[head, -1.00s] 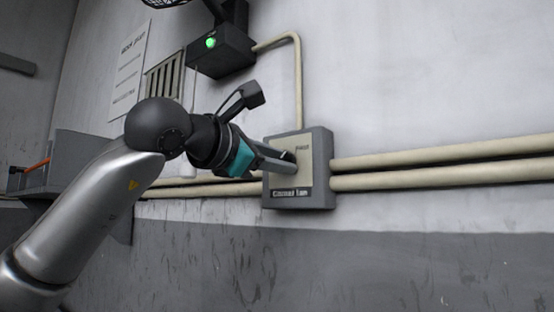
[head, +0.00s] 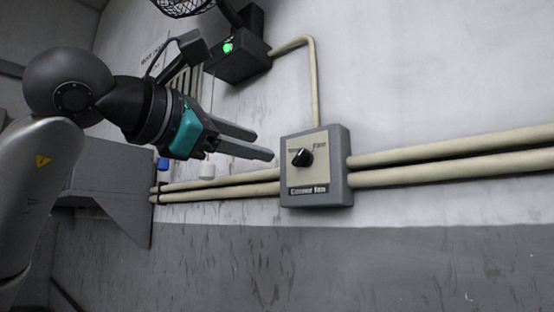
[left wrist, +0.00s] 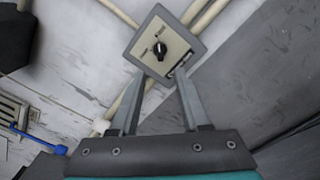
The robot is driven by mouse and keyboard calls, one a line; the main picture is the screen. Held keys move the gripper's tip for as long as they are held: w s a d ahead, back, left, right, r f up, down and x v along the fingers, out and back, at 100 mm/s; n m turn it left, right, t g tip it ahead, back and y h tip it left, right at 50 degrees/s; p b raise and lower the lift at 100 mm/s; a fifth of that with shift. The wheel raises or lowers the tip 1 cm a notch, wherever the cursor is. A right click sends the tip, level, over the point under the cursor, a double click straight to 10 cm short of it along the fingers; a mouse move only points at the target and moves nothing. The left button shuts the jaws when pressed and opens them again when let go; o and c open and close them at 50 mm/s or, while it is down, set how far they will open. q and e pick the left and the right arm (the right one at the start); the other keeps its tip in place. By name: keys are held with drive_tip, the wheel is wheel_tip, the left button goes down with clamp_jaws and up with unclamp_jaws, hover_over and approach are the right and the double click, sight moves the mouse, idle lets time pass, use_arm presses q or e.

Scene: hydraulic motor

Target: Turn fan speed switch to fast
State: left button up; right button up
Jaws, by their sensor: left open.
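The fan speed switch is a black rotary knob (head: 302,157) on a grey wall box (head: 342,172) with a beige face and a dark label along its bottom. Two small markings sit above the knob, too blurred to read surely. The knob (left wrist: 160,49) and box (left wrist: 187,67) also show in the left wrist view, beyond the fingertips. My left gripper (head: 264,146) is open and empty, left of the box and apart from the knob. Its two fingers show spread in the left wrist view (left wrist: 157,84). My right gripper is not in view.
Beige pipes (head: 450,153) run along the wall on both sides of the box. Another pipe rises to a dark box (head: 238,60) with a lit green light, below a caged fan (head: 183,5). A grey metal cabinet (head: 105,190) stands at left.

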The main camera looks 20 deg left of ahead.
use_arm(q)
drive_tip(key=shift+v, duration=2.25)
